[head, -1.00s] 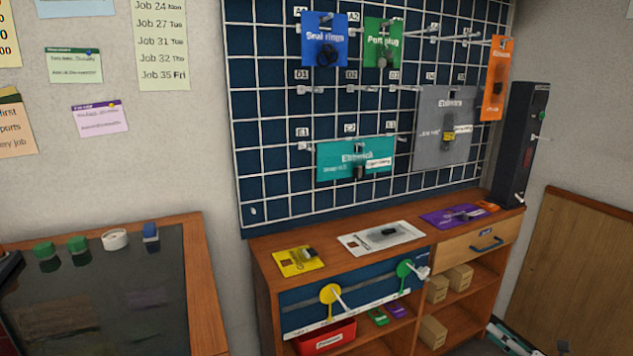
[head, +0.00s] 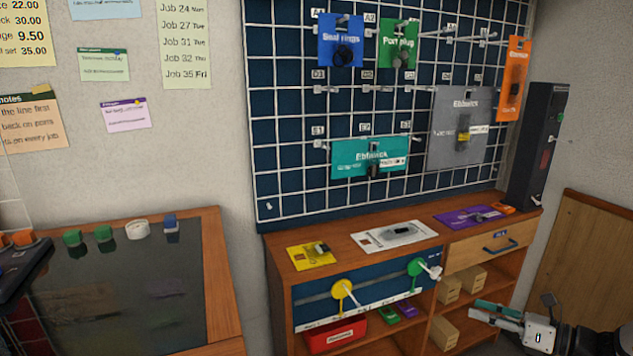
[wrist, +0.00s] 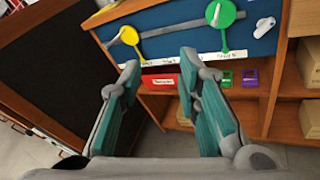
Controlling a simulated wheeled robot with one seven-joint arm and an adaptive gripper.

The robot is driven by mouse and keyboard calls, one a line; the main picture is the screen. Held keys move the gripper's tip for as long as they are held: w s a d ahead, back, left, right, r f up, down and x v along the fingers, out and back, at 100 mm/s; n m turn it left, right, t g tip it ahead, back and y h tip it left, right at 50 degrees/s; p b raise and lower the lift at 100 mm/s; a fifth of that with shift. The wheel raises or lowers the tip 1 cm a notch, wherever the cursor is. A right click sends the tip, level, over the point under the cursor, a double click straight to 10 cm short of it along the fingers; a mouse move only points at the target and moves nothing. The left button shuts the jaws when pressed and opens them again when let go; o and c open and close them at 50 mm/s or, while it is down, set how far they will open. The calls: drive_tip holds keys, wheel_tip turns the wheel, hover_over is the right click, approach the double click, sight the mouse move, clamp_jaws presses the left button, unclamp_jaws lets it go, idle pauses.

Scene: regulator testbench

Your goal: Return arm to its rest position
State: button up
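My gripper (head: 487,310) is at the lower right of the head view, in front of the right shelves of the wooden cabinet. Its teal finger pads also show in the wrist view (wrist: 160,88), spread wide apart with nothing between them. Past the fingers, the wrist view shows the blue panel with a yellow round tag (wrist: 130,36) and a green round tag (wrist: 222,14). A red bin (wrist: 160,82) on the shelf below shows between the fingertips, farther off. The gripper touches nothing that I can see.
The wooden cabinet (head: 385,243) stands under a pegboard (head: 290,160) with hanging packets. Yellow, white and purple packets lie on its top. A dark-topped bench (head: 150,290) is at left. Brown boxes (head: 449,290) sit on the right shelves. A brown panel (head: 590,250) leans at far right.

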drive_tip(key=s+a+r+n+g+h, duration=0.1)
drive_tip(key=s+a+r+n+g, duration=0.6)
drive_tip(key=a, duration=0.3)
drive_tip(key=s+a+r+n+g+h, duration=0.1)
drive_tip(key=s+a+r+n+g, duration=0.4)
drive_tip(key=a+r+n, duration=0.45)
drive_tip(key=s+a+r+n+h, duration=0.2)
drive_tip(key=s+n+h, duration=0.15)
drive_tip(key=s, duration=0.35)
drive_tip(key=s+a+r+n+h, duration=0.2)
drive_tip(key=s+n, duration=0.2)
drive_tip(key=s, duration=0.3)
drive_tip(key=s+d+n+t+h, duration=0.1)
drive_tip(key=s+d+n+h, duration=0.25)
drive_tip(key=s+n, duration=0.6)
wheel_tip(320, 180, up, 23)
drive_tip(key=s+m+t+p, duration=0.2)
drive_tip(key=t+p, duration=0.1)
drive_tip(key=p, duration=1.7)
drive_tip(key=shift+s+a+f+t+p, duration=0.15)
drive_tip(key=shift+f+t+p, duration=0.05)
drive_tip(key=shift+t+p, duration=0.2)
